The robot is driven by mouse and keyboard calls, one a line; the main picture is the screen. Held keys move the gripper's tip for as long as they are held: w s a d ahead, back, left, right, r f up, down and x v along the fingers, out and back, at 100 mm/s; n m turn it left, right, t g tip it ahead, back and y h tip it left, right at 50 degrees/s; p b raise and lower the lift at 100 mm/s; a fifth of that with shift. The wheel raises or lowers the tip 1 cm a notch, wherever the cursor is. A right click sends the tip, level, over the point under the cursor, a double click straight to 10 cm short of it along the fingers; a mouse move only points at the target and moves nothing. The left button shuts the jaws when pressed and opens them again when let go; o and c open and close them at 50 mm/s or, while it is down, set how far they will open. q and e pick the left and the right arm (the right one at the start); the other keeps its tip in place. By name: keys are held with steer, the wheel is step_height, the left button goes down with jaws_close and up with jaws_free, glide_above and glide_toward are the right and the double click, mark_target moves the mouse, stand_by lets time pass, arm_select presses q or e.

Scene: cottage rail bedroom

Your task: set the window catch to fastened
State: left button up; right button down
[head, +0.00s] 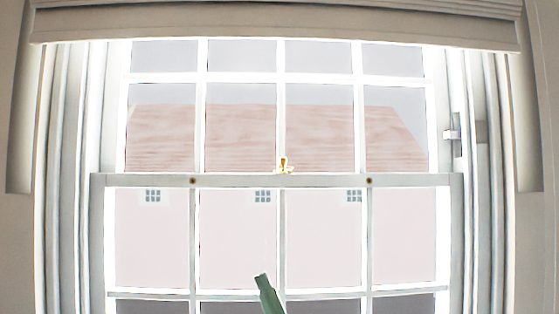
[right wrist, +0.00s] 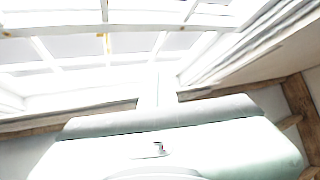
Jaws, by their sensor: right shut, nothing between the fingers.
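The window catch (head: 284,166) is a small brass piece on the middle of the meeting rail (head: 240,181) of a white sash window. A brass knob stands up from its base. Whether it is fastened is too small to tell. A small yellow mark that may be the catch shows in the right wrist view, high and left of centre. My right gripper (head: 263,279) is green and comes up from the bottom of the head view. It is shut and empty, below the catch in the picture and apart from it. My left gripper is not in view.
Two small dark round fittings (head: 193,181) sit on the rail either side of the catch. A metal fitting (head: 453,135) is on the right frame. Nothing stands between my gripper and the catch in the head view.

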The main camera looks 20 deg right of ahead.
steer(key=w+a+r+n+g+y, duration=0.2)
steer(key=a+r+n+g+y, duration=0.95)
steer(key=n, duration=0.75)
steer(key=w+d+r+m+t+h, duration=0.1)
steer(key=d+r+m+h, duration=0.3)
steer(key=d, duration=0.5)
steer(key=w+d+r+m+t+h, duration=0.2)
steer(key=w+d+r+m+h, duration=0.1)
steer(key=d+r+h, duration=0.5)
steer(key=shift+d+r+m+h, duration=0.4)
steer(key=shift+m+h, duration=0.1)
steer(key=shift+h, duration=0.25)
steer(key=shift+w, duration=0.15)
